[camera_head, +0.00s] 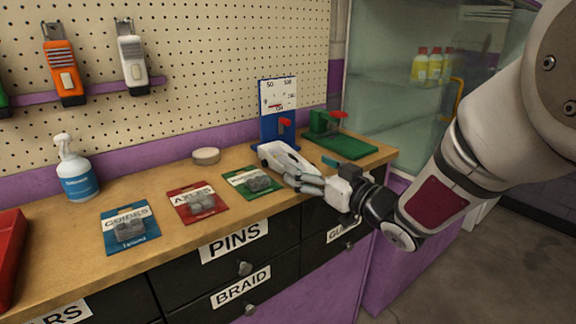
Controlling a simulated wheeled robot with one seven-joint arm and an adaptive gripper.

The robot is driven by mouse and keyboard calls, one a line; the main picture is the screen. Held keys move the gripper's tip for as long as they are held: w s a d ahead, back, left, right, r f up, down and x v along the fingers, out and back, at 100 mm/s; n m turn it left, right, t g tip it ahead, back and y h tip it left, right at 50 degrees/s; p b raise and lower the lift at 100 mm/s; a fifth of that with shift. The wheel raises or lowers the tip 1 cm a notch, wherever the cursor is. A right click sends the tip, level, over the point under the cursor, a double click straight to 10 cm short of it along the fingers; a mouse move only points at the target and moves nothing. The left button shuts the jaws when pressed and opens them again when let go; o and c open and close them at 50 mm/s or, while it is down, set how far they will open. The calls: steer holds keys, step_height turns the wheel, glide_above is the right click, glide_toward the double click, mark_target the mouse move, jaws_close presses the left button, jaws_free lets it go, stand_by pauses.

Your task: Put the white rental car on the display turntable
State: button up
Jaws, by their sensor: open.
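A white, low, wedge-shaped body, which looks like the white rental car (279,154), sits on the wooden bench in front of the blue gauge stand. My gripper (296,178) is open, low over the bench's front edge, with its grey fingers at the car's near right side. The fingers hide part of the car. I cannot tell whether they touch it or straddle it. A small round pale disc (206,155) lies at the back of the bench, left of the car. It may be the display turntable, and its top is bare.
Packets marked GUIDES (129,230), AXLES (198,202) and a green one (252,182) lie along the bench (170,180). A spray bottle (76,170) and red tray (10,255) are left. The gauge stand (278,112) and green fixture (338,140) stand behind the gripper.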

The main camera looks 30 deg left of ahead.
mark_target(296, 159)
steer(key=shift+b+x, duration=0.35)
steer(key=shift+x, duration=2.65)
steer(key=shift+c, duration=0.2)
steer(key=shift+s, duration=0.1)
steer(key=c, duration=1.4)
steer(key=shift+r, duration=0.1)
steer(key=shift+c, duration=0.2)
